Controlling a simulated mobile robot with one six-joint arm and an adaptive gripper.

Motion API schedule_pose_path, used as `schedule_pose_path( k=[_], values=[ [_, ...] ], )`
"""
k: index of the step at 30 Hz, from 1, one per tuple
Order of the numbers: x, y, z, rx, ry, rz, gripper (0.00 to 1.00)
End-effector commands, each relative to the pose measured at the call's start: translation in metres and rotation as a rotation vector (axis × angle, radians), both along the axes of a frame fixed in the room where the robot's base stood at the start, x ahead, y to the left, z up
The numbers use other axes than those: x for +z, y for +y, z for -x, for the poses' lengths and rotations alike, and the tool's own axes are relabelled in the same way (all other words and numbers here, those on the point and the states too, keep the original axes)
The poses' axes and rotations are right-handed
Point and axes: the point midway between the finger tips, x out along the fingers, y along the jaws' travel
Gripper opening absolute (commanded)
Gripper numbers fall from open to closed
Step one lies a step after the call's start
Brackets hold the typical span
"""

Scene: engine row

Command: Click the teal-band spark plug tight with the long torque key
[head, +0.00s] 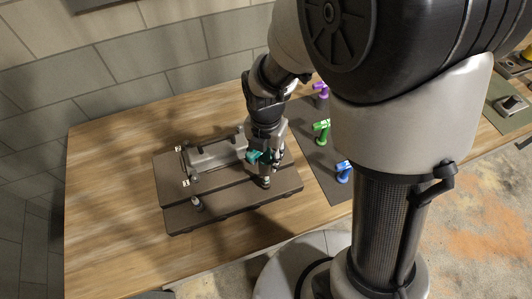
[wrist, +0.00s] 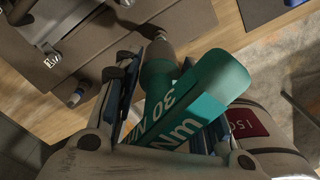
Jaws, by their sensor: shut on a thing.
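My gripper (head: 268,158) is shut on a teal torque key (head: 254,156), low over the right part of the dark engine block (head: 225,207). In the wrist view the teal key (wrist: 205,88) sits between my fingers (wrist: 165,95), with "30 Nm" lettering on its body. Its dark socket end (wrist: 158,52) points down to the block; I cannot tell whether it is seated on a plug. A small plug-like part (head: 197,203) with a pale, bluish top stands at the block's front left; it also shows in the wrist view (wrist: 76,97). I cannot make out a teal-band plug.
A dark mat (head: 309,140) right of the block holds a purple key (head: 321,90), a green key (head: 322,127) and a blue key (head: 344,168). A grey raised cover (head: 215,154) lies along the block's back. The wooden table (head: 105,215) is clear at left.

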Motion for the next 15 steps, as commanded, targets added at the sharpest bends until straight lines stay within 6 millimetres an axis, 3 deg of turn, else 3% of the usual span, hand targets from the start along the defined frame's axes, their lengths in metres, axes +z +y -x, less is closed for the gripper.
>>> schedule_pose_path(
  k=[15],
  values=[
    [-0.036,0.000,0.000,0.000,0.000,0.000,0.09]
  ],
)
